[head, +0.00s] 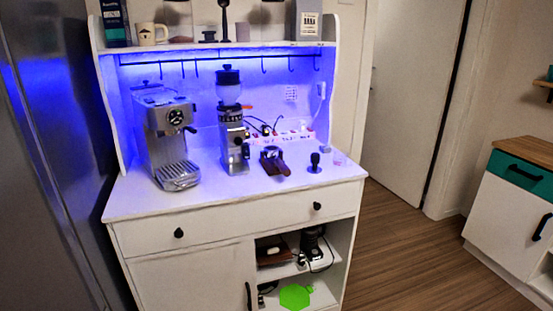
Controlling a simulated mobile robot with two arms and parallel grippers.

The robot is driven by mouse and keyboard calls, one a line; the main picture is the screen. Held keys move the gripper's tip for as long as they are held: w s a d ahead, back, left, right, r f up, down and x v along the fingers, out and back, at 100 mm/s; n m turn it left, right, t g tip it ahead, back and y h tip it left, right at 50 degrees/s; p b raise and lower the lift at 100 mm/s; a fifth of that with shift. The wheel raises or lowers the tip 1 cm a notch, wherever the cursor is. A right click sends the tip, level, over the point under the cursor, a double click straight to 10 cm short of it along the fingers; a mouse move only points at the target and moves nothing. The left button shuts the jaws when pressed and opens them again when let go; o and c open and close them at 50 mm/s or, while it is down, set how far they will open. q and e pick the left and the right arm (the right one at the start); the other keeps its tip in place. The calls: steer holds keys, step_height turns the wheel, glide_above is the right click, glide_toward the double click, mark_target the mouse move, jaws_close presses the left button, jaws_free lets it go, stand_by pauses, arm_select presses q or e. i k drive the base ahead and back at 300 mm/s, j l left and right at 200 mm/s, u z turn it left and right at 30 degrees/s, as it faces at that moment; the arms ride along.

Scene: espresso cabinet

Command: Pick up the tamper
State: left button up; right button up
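A small dark tamper (315,161) stands upright on the right part of the white cabinet's countertop (232,195), near its right edge. It has a dark knob on top and a wider dark base. Just left of it is a portafilter (274,161) with a brown handle pointing toward the front. Neither of my grippers shows in the head view, so whether they are open or shut is hidden.
A silver espresso machine (168,135) and a grinder (232,130) stand left of the portafilter. A power strip (283,137) with cables lies behind. Hooks hang under the upper shelf (220,46). Wooden floor (400,250) is free to the right. A dark metallic surface (50,150) rises at left.

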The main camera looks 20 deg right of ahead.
mark_target(316, 157)
steer(key=i+l+z, duration=0.1)
steer(key=i, duration=0.5)
steer(key=i+l+z, duration=0.1)
steer(key=i+l, duration=0.2)
steer(key=i, duration=0.25)
